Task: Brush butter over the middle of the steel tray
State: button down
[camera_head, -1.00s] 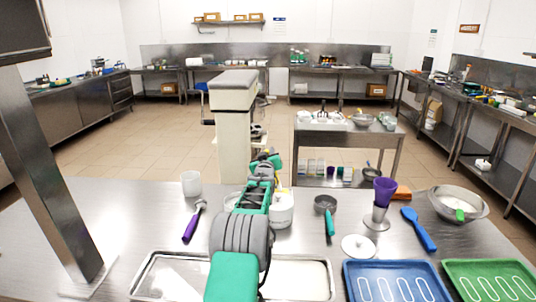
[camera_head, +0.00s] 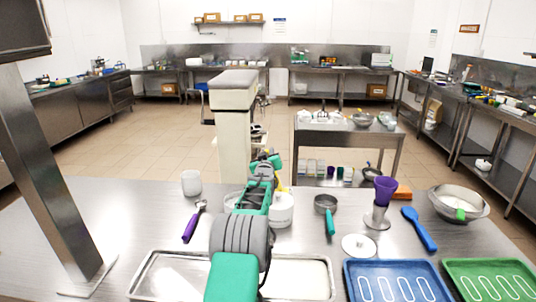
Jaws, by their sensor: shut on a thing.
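The steel tray (camera_head: 144,288) lies at the front edge of the table, with a pale layer inside; my arm crosses in front of its middle. A white pot (camera_head: 284,213) stands beyond it, partly behind my arm. A thin yellow piece (camera_head: 281,189), which looks like the brush's handle, shows at the right of my wrist just above the pot. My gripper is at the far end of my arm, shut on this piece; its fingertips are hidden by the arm. The bristles are hidden, and I cannot tell whether they touch the pot.
A blue tray (camera_head: 347,282) and a green tray (camera_head: 450,281) lie right of the steel tray. A purple-handled tool (camera_head: 191,229), white cup (camera_head: 191,183), small pan (camera_head: 325,203), purple cup (camera_head: 386,190), blue spatula (camera_head: 420,230) and bowl (camera_head: 470,211) stand around. A metal post (camera_head: 55,190) rises at left.

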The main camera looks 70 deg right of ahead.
notch_tip(320, 180, up, 7)
jog(key=shift+p, duration=0.45)
dwell(0.3)
